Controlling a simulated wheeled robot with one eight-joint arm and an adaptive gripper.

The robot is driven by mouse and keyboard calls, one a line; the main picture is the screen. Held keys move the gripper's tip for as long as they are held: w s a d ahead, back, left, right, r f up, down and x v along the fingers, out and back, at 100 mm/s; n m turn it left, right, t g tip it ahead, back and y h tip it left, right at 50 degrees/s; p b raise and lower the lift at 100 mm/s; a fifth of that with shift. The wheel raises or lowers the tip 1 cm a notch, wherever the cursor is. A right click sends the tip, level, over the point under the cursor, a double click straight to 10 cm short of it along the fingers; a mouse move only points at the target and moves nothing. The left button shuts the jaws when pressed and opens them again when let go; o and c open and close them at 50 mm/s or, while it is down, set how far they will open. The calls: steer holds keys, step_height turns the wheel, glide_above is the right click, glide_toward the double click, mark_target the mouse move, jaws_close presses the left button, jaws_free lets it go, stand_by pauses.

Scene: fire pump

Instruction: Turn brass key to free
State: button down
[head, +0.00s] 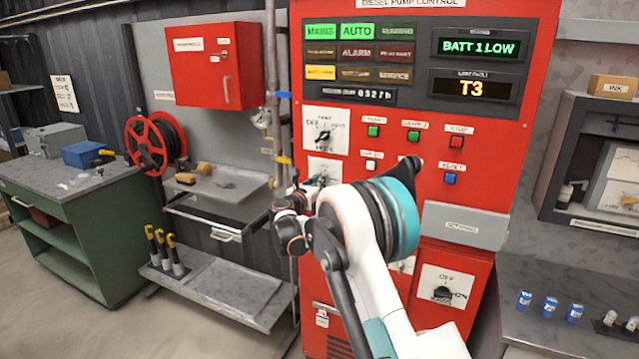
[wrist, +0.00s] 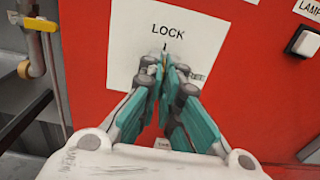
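The brass key (wrist: 164,61) shows as a small yellowish sliver between my fingertips in the wrist view. It sits in front of a white plate (wrist: 145,40) reading LOCK at the top and FREE at the right, partly covered by a finger. A small dark mark points up toward LOCK. My gripper (wrist: 164,75) has its teal fingers close together on both sides of the key and looks shut on it. In the head view the plate (head: 324,165) shows on the red cabinet's left side, and my arm hides the key.
The red pump control cabinet (head: 490,130) fills the middle, with lit indicators and several push buttons. A selector switch plate (head: 325,128) is just above the key plate. A pipe with a yellow valve handle (wrist: 40,24) runs close at the left. A lower OFF/ON switch (head: 442,293) is at the right.

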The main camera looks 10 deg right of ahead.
steer(key=shift+m, duration=0.4)
steer(key=shift+s+d+f+m+b, duration=0.1)
steer(key=shift+m+b, duration=0.3)
steer(key=shift+m, duration=3.85)
steer(key=shift+f+m+b, duration=0.1)
steer(key=shift+m+b, duration=0.25)
steer(key=shift+m, duration=3.9)
steer(key=c, duration=1.8)
jaws_free()
steer(key=shift+s, duration=0.1)
steer(key=v, duration=1.2)
